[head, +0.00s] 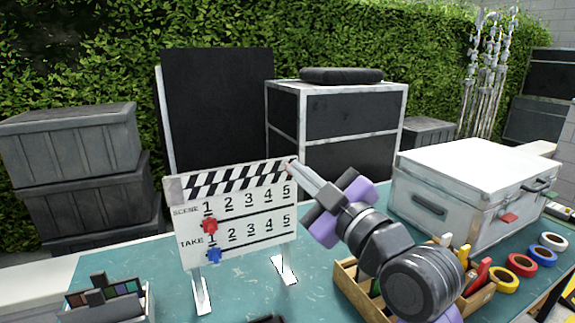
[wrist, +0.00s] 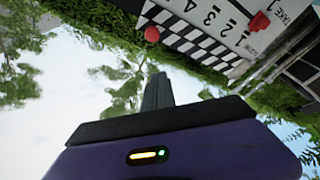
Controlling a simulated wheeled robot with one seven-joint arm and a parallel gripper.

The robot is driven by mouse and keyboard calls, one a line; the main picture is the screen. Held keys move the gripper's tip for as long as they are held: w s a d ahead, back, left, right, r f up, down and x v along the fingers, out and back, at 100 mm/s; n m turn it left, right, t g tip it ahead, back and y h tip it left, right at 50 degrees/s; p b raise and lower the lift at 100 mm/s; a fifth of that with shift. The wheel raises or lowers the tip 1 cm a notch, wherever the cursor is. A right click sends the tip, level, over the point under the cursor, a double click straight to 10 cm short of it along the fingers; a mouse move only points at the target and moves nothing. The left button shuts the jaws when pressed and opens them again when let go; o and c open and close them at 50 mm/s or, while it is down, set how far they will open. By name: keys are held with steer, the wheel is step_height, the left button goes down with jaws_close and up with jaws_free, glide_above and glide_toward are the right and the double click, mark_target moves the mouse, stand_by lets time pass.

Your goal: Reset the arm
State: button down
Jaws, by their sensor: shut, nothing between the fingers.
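My arm rises from the lower right of the head view, and my gripper (head: 294,167) points up and left. Its fingers are together and hold nothing; they also show shut in the wrist view (wrist: 157,90). In the head view the fingertips overlap the upper right corner of a white clapperboard (head: 258,226) on metal feet. I cannot tell whether they touch it. The board has a red marker (head: 209,226) under scene 1 and a blue marker (head: 214,255) under take 1. In the wrist view the clapperboard (wrist: 207,38) appears tilted at the top right, with a small red ball (wrist: 152,34) at its striped edge.
A wooden tray (head: 348,283) with coloured items sits partly behind my arm. A white case (head: 455,180) and several tape rolls (head: 522,265) are at the right. A small bin (head: 138,308) is at the front left. Stacked crates (head: 75,155) and black cases (head: 345,120) stand behind.

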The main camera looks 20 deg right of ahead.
steer(key=s+d+r+m+t+h, duration=0.2)
steer(key=s+d+m+t+h, duration=0.1)
steer(key=s+m, duration=0.2)
steer(key=s+f+m+g+h, duration=0.1)
steer(key=s+f+m, duration=0.2)
steer(key=s+f, duration=0.3)
steer(key=s+f+m+h, duration=0.2)
steer(key=s+f+m, duration=0.1)
steer(key=f, duration=0.5)
steer(key=s+a+f+g+y, duration=0.1)
steer(key=s+a+f+g, duration=0.2)
steer(key=s+f, duration=0.6)
steer(key=s+a+f+n+g+y, duration=0.1)
steer(key=s+a+f+g+y, duration=0.1)
steer(key=s+f, duration=0.8)
steer(key=s+a+g, duration=0.1)
steer(key=s+g, duration=0.1)
steer(key=s, duration=0.6)
steer(key=shift+f, duration=0.15)
